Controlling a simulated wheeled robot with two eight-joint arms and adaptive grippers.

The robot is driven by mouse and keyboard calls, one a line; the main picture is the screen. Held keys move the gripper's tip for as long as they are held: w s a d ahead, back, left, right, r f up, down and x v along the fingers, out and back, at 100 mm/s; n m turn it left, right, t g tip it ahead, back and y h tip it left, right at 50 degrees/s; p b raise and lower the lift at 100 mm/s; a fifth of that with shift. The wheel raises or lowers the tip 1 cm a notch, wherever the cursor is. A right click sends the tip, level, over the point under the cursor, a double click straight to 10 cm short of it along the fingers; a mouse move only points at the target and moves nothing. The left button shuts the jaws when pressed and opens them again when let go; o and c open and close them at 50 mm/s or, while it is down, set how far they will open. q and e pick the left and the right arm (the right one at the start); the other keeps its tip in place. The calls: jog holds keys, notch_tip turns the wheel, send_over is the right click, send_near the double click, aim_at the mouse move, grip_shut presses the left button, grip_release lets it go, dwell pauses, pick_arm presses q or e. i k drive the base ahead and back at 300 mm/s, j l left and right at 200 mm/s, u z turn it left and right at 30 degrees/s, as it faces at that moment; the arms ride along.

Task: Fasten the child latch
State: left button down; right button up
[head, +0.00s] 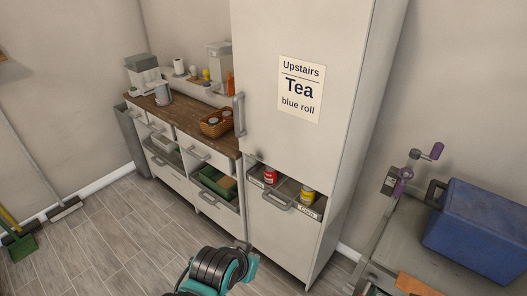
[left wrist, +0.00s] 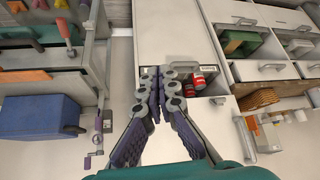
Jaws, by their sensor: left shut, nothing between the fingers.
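The tall white cabinet (head: 290,150) has an upper door with a sign and a vertical handle (head: 239,114); this handle also shows in the left wrist view (left wrist: 244,134). A small dark fitting (head: 258,155) sits near the door's lower edge; I cannot tell surely whether it is the child latch. Below is a pull-out front (head: 283,222) with an open top and cans inside. My left gripper (left wrist: 156,82) is shut and empty, its fingertips together in front of the cabinet in the left wrist view. A teal and black arm part of mine shows low in the head view. My right gripper is not in view.
A low cabinet with a wooden top (head: 185,115) and a basket (head: 216,123) stands left of the tall one. A grey bench with a blue box (head: 478,228) and a purple-handled crank (head: 430,152) stands at right. Floor in front is clear.

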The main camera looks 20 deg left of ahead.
aim_at(252, 160)
jog(key=i+j, duration=0.65)
jog(key=j, duration=0.25)
jog(key=j+u, duration=0.05)
